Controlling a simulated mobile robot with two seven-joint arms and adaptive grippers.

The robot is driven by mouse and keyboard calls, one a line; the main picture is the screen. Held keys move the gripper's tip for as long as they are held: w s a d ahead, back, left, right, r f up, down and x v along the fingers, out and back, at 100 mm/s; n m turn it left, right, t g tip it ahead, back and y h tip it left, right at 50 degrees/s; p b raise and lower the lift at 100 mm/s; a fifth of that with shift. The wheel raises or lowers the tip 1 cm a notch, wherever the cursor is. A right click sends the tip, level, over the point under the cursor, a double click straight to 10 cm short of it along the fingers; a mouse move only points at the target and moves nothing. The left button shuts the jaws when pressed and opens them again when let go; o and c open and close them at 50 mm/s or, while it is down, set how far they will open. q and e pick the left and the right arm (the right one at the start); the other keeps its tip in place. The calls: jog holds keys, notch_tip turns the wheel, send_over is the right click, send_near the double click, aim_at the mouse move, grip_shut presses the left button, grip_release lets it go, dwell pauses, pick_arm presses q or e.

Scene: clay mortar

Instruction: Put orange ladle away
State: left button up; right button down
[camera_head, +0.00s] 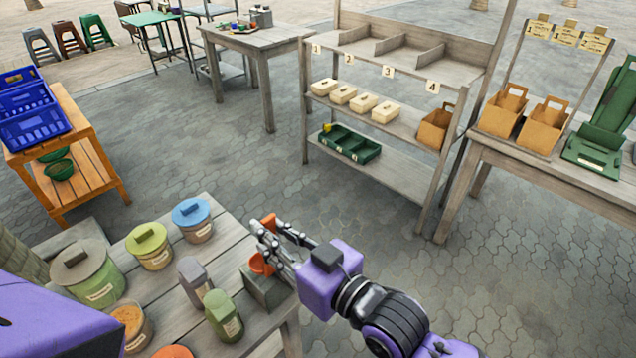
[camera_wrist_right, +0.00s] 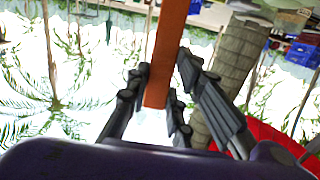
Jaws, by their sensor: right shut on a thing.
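The orange ladle (camera_head: 262,264) is at the right edge of the near grey wooden table (camera_head: 240,218). My right gripper (camera_head: 268,240) is shut on it, and orange shows on both sides of the fingers. In the right wrist view, the ladle's flat orange handle (camera_wrist_right: 168,50) stands between the two dark fingers (camera_wrist_right: 160,100). A small grey box (camera_head: 266,290) is just below the ladle at the table corner. I cannot tell whether the ladle touches it. My left gripper is out of view.
On the near table stand a blue-lidded jar (camera_head: 192,220), a yellow-lidded jar (camera_head: 150,247), a large green jar (camera_head: 90,274), a green bottle (camera_head: 222,314) and a grey bottle (camera_head: 192,280). Numbered shelves (camera_head: 400,168) stand behind, with paved floor between.

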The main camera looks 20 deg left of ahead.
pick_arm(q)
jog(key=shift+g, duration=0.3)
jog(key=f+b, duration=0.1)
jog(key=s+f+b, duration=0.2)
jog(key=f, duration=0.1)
pick_arm(e)
notch_tip(320, 180, down, 7)
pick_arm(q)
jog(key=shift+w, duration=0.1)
pick_arm(e)
jog(key=shift+f, duration=0.1)
jog(key=c, duration=1.5)
grip_release()
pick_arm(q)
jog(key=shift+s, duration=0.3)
pick_arm(e)
jog(key=shift+o, duration=0.2)
jog(key=v, duration=1.2)
